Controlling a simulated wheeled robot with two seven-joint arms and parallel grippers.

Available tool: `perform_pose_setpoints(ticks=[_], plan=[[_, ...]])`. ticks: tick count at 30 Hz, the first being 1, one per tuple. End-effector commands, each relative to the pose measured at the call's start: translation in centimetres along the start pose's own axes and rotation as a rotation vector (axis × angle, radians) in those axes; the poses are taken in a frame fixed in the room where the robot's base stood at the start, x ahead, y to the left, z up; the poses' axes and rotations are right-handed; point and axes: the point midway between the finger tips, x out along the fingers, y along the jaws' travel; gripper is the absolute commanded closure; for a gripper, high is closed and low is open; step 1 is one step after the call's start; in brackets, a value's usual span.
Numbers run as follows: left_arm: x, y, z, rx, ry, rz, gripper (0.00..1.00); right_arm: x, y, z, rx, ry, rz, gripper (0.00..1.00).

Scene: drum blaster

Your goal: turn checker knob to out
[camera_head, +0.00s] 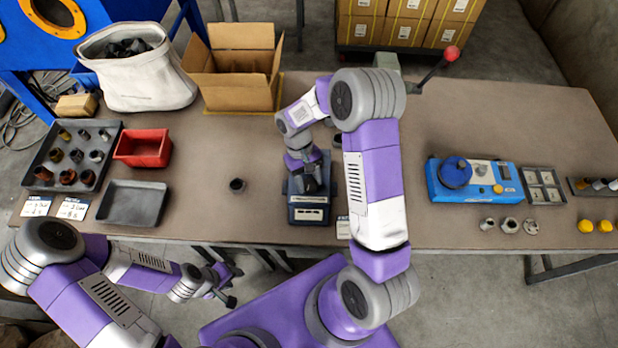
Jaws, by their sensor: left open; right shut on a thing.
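The checker (309,215) looks like a small dark blue-grey box with a pale label panel on its front, standing at the table's front edge in the middle. My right gripper (310,184) reaches down onto its top from above and is shut on what appears to be the checker knob. The knob is hidden by the fingers, so its setting cannot be read. My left gripper (229,285) is open and empty, low in front of the table's front edge, left of the checker.
A small dark ring (237,185) lies on bare table left of the checker. Further left are a red bin (143,147), a dark empty tray (132,203) and a parts tray (50,178). An open carton (227,93) stands behind. A blue device (476,182) stands at right.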

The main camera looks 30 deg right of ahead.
Motion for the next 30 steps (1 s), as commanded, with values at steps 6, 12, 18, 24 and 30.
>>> perform_pose_setpoints(ticks=[6,12,18,24,30], plan=[[-0.19,0.07,0.01,0.0,0.0,0.0,0.57,-0.05,-0.1,-0.02,-0.129,0.002,0.055,0.82],[-0.26,0.1,0.01,0.0,0.0,0.0,0.57,-0.01,-0.14,-0.01,-0.203,0.002,0.085,0.82],[-0.28,0.1,0.02,0.0,0.0,0.0,0.57,0.01,-0.13,-0.02,-0.236,0.002,0.099,0.82],[-0.28,0.1,0.01,0.0,0.0,0.0,0.57,0.02,-0.13,-0.02,-0.243,0.002,0.101,0.82],[-0.28,0.1,0.01,0.0,0.0,0.0,0.57,0.03,-0.14,0.0,-0.243,0.001,0.101,0.82]])
